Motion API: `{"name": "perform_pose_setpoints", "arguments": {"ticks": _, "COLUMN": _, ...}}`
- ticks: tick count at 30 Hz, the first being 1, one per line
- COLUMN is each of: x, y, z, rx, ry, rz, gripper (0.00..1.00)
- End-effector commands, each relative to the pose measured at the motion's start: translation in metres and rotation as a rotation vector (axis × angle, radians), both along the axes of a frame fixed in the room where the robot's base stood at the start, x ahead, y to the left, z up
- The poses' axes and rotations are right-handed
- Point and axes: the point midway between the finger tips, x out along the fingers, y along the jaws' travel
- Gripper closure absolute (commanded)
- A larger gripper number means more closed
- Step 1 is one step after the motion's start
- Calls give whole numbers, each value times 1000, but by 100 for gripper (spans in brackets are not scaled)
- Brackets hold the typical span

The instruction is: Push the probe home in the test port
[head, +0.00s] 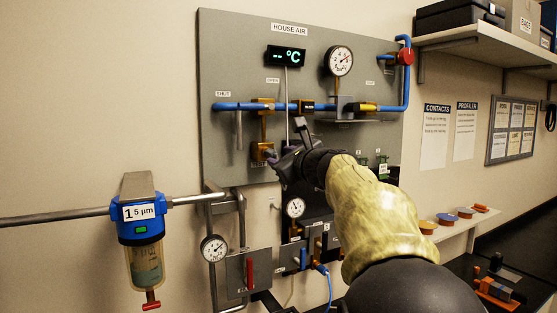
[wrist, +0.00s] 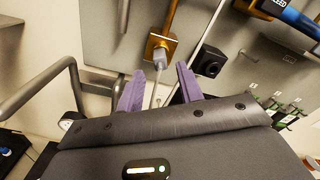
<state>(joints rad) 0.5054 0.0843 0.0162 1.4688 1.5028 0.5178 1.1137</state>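The brass test port (wrist: 151,44) is on the grey panel, and in the wrist view the grey probe (wrist: 159,58) sits at its mouth with a thin cable trailing toward me. I cannot tell how deep the probe sits. My gripper (wrist: 160,74) is open, its two purple fingers apart on either side of the probe's cable, with a gap on each side. In the head view the port (head: 261,151) is just left of my gripper (head: 276,158), and the probe is too small or hidden to make out. The display (head: 287,56) above reads "-- °C".
A black block (wrist: 209,61) stands out right of the port. A grey bent pipe (wrist: 45,88) is at left in the wrist view. In the head view, blue piping (head: 235,106) crosses above, a gauge (head: 295,207) sits below, and a filter (head: 140,225) hangs at left.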

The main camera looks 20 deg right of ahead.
Motion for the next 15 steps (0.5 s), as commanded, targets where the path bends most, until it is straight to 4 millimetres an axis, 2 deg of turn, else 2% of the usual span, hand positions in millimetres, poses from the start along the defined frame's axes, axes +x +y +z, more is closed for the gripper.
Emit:
{"name": "perform_pose_setpoints", "arguments": {"ticks": 9, "x": -26, "y": -1, "z": 0, "rx": 0, "ry": -1, "rz": 0, "gripper": 63}}
{"name": "perform_pose_setpoints", "arguments": {"ticks": 15, "x": -30, "y": -1, "z": 1, "rx": 0, "ry": -1, "rz": -1, "gripper": 63}}
